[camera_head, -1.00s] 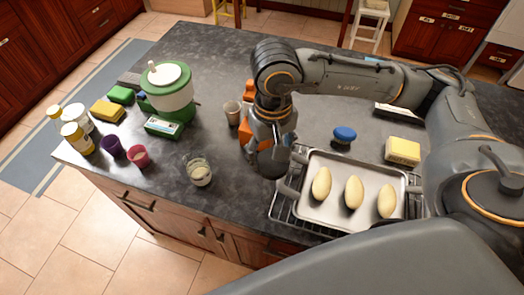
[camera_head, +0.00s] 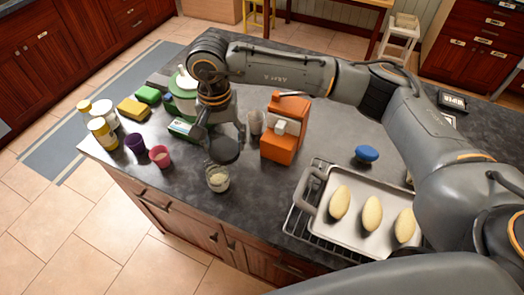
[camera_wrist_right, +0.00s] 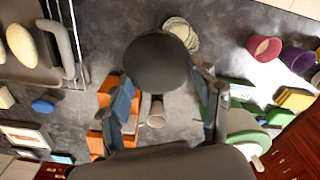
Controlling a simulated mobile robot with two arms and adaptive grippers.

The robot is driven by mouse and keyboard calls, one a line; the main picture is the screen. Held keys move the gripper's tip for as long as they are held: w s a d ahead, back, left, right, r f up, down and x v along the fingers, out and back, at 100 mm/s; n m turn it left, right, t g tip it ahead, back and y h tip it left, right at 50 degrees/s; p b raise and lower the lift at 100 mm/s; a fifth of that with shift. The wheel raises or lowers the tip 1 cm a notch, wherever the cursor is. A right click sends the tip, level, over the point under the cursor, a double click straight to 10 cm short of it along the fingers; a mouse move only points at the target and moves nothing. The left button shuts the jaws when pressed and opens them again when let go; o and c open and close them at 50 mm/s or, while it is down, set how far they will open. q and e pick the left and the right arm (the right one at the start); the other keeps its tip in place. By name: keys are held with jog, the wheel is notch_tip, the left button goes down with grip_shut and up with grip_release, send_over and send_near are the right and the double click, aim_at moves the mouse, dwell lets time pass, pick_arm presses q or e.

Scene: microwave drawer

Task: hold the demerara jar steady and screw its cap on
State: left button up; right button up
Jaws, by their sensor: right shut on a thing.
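The demerara jar is a small open glass jar (camera_head: 218,180) with pale contents, standing near the counter's front edge. It also shows in the wrist view (camera_wrist_right: 182,34), partly hidden behind the cap. The cap is a dark round disc (camera_head: 225,151), also large in the wrist view (camera_wrist_right: 155,62). My right gripper (camera_head: 222,137) is shut on the cap and holds it in the air above and just behind the jar in the head view. The cap and jar look apart. My left gripper is not in view.
An orange machine (camera_head: 281,148) and a pale cup (camera_head: 255,122) stand right of my gripper. A tray (camera_head: 338,228) with three oval rolls lies at the right. A pink cup (camera_head: 159,156), a purple cup (camera_head: 135,143) and several bottles stand at the left. Counter around the jar is clear.

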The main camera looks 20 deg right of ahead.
aim_at(211, 146)
jog(key=w+a, duration=0.1)
jog(key=w+a+m, duration=0.1)
jog(key=shift+w+a+r, duration=0.15)
jog(key=shift+w+a, duration=0.05)
jog(key=shift+a, duration=0.2)
jog(key=shift+f, duration=2.05)
